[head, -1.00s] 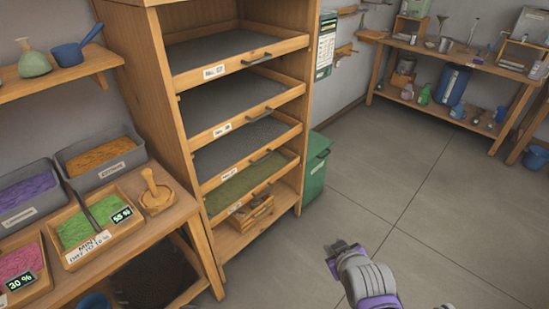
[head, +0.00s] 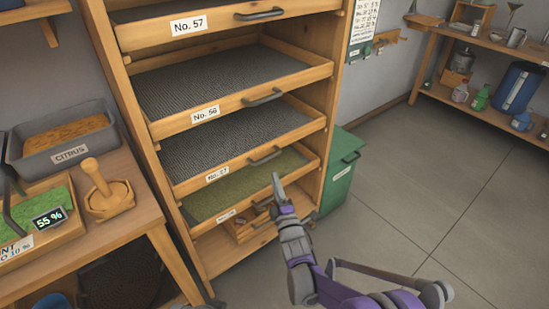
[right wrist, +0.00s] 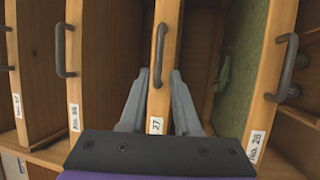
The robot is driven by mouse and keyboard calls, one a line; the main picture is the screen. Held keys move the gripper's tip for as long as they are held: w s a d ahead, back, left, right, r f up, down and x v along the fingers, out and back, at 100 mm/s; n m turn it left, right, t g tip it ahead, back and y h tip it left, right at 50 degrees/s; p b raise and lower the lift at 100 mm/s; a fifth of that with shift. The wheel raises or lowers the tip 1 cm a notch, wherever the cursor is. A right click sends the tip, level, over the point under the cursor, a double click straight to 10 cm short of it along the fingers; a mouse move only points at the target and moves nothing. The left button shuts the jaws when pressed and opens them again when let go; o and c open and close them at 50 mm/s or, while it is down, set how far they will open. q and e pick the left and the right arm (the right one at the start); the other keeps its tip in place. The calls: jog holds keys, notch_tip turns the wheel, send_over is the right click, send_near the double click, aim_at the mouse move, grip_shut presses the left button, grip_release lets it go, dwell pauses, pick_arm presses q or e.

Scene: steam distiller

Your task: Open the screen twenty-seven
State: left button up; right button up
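Screen twenty-seven is a wooden-framed tray with dark mesh (head: 235,138). It is third from the top of those visible in the rack, pushed in, with a "No. 27" label and a dark bar handle (head: 265,157). My right gripper (head: 277,180) is in front of the rack, just below that handle in the head view. In the right wrist view its two grey fingers (right wrist: 159,78) are open, one each side of the "27" front. The lower end of its handle (right wrist: 161,50) appears between the fingertips; contact cannot be told. My left gripper is not in view.
A green bin (head: 340,175) stands right of the rack. A bench with a wooden press (head: 107,195) is at left. The floor at right is clear.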

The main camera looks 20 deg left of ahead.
aim_at(268, 158)
jog(key=b+x, duration=0.1)
jog(key=x, duration=0.9)
jog(key=shift+r, duration=0.2)
jog(key=shift+c, duration=0.3)
grip_shut()
dwell(0.8)
